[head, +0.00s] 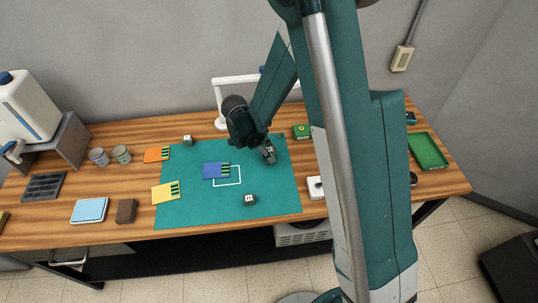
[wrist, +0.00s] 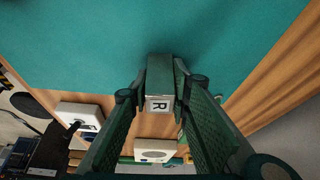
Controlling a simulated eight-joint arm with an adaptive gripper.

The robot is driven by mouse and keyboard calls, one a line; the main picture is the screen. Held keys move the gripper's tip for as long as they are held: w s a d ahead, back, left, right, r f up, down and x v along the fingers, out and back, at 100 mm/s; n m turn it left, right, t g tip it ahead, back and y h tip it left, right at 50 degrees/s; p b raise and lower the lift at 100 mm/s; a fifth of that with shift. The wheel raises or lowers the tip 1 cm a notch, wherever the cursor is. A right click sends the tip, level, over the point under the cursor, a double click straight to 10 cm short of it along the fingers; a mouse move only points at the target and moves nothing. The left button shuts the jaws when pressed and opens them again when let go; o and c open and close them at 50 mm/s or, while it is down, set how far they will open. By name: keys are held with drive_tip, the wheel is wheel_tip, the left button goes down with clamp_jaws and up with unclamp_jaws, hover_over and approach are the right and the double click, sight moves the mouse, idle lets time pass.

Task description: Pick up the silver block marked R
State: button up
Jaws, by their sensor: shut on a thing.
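The block marked R (wrist: 159,76) is between my gripper's fingers (wrist: 160,98) in the wrist view. Its body looks dark grey there, and a white label with an R faces the camera. My gripper (head: 268,153) is shut on it. In the head view the gripper is over the back right part of the green mat (head: 190,207), and the block is mostly hidden by the fingers. I cannot tell whether the block touches the mat. Another block (head: 249,200) with a white label sits on the mat's front part, and one (head: 187,140) at its back left.
A blue card (head: 213,171) lies mid-mat beside a white outline. A yellow card (head: 163,194) and an orange card (head: 153,155) lie at the left. A white stand (head: 221,100) is behind my gripper. A green tray (head: 428,151) is at the right.

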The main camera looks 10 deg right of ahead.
sight(269, 149)
drive_tip(key=shift+r, duration=0.1)
drive_tip(key=shift+r, duration=4.9)
